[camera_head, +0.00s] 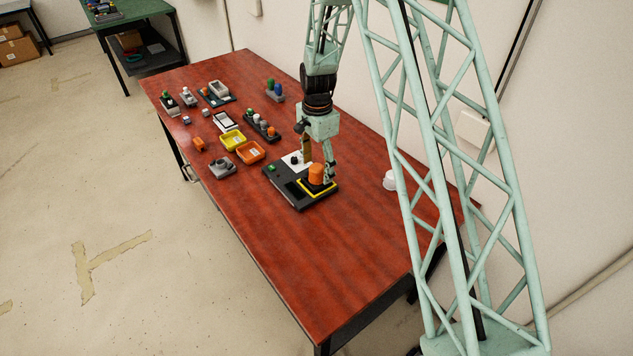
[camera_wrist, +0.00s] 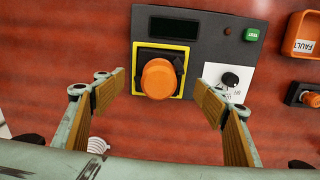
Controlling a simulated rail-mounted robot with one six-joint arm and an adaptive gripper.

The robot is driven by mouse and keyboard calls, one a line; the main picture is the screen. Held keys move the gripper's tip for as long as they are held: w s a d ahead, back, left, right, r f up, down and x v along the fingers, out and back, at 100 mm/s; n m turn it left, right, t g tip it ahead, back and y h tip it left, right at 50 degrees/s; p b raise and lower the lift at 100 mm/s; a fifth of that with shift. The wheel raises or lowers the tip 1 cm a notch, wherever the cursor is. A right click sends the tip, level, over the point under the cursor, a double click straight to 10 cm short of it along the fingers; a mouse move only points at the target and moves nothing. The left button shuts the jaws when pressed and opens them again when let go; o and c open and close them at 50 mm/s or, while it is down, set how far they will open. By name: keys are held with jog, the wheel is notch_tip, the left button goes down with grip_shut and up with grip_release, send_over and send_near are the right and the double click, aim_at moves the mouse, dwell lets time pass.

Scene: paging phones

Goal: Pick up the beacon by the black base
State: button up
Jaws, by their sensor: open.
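The beacon (camera_wrist: 159,79) has an orange dome on a black base (camera_wrist: 145,57). It sits in a yellow-edged square on a dark test panel (camera_wrist: 208,30). In the head view the beacon (camera_head: 316,172) stands upright on the panel (camera_head: 292,190), on the red-brown table. My gripper (camera_wrist: 165,105) is open, with its wood-coloured finger pads apart on the left and right of the beacon in the wrist view, not visibly touching it. In the head view my gripper (camera_head: 318,165) is over the panel at the beacon. Part of the base is hidden under the dome.
The panel also has a black knob (camera_wrist: 230,80) and a green button (camera_wrist: 252,35). An orange tray (camera_head: 250,152) and a yellow tray (camera_head: 232,140) lie beyond it, among several small parts. A white round object (camera_head: 389,180) is at right. The near table half (camera_head: 330,270) is clear.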

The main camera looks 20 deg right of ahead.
jog(key=shift+f, duration=2.1)
jog(key=shift+s, duration=0.1)
jog(key=shift+c, duration=0.5)
jog(key=c, duration=0.9)
jog(key=shift+c, duration=0.2)
jog(key=shift+r, duration=0.2)
jog(key=shift+c, duration=0.2)
jog(key=shift+r, duration=1.6)
jog(key=s+d+r+b, duration=0.1)
jog(key=s+d, duration=0.1)
jog(key=s, duration=1.3)
jog(key=shift+s+d+r, duration=0.15)
jog(key=shift+s+r, duration=0.05)
jog(key=shift+s, duration=0.15)
